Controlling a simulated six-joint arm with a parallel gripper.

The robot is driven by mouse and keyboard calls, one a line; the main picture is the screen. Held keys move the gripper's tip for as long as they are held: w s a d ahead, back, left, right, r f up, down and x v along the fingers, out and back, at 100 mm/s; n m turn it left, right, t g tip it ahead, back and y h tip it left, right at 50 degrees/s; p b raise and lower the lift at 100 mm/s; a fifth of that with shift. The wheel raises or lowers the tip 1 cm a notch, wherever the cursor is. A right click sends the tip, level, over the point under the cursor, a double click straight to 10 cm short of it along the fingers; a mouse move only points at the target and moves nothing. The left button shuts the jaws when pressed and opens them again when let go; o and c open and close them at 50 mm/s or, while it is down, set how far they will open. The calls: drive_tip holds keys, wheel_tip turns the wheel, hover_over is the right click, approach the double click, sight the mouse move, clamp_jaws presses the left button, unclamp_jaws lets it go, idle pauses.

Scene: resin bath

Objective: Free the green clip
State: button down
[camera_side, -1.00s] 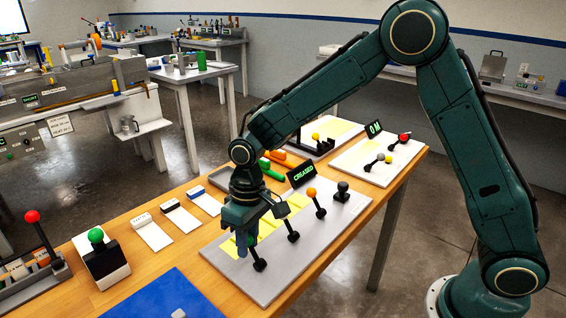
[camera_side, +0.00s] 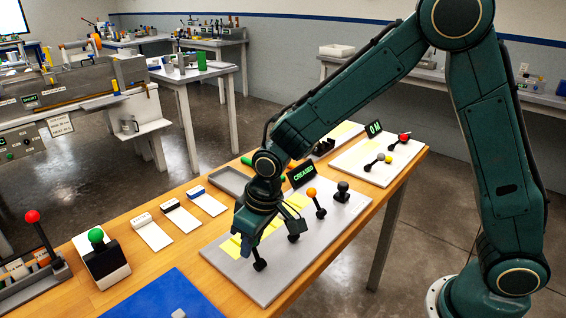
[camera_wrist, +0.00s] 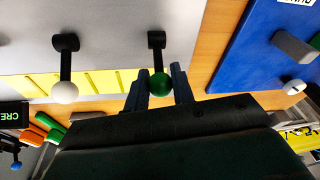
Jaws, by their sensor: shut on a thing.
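The green clip is a black lever with a green ball knob (camera_wrist: 160,85), standing at the near-left end of a light grey board (camera_side: 268,288). My gripper (camera_wrist: 160,78) is shut on the green knob, with one finger on each side of it. In the side view my gripper (camera_side: 247,240) reaches down over the board and hides the knob. The clip's black base (camera_side: 260,265) shows just below the fingers. Yellow creased sheet (camera_wrist: 98,80) lies along the board beside the clips.
A white-knobbed clip (camera_wrist: 64,92) stands close beside the green one. Clips with an orange knob (camera_side: 311,192) and a dark knob (camera_side: 342,187) stand farther along. The sign (camera_side: 301,174) reads CREASED. A blue mat (camera_side: 165,295) lies at the near left.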

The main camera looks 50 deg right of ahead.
sight(254, 251)
drive_tip(key=t, duration=0.1)
drive_tip(key=s+t, duration=0.1)
drive_tip(key=t, duration=0.1)
drive_tip(key=shift+s+r, duration=0.2)
drive_tip(key=shift+s, duration=0.1)
drive_tip(key=shift+s+t, duration=0.45)
drive_tip(key=shift+t, duration=0.45)
drive_tip(key=shift+s+t, duration=0.45)
drive_tip(key=shift+t, duration=0.45)
drive_tip(key=c, duration=1.2)
unclamp_jaws()
drive_tip(key=shift+f, duration=0.1)
wheel_tip(254, 251, up, 20)
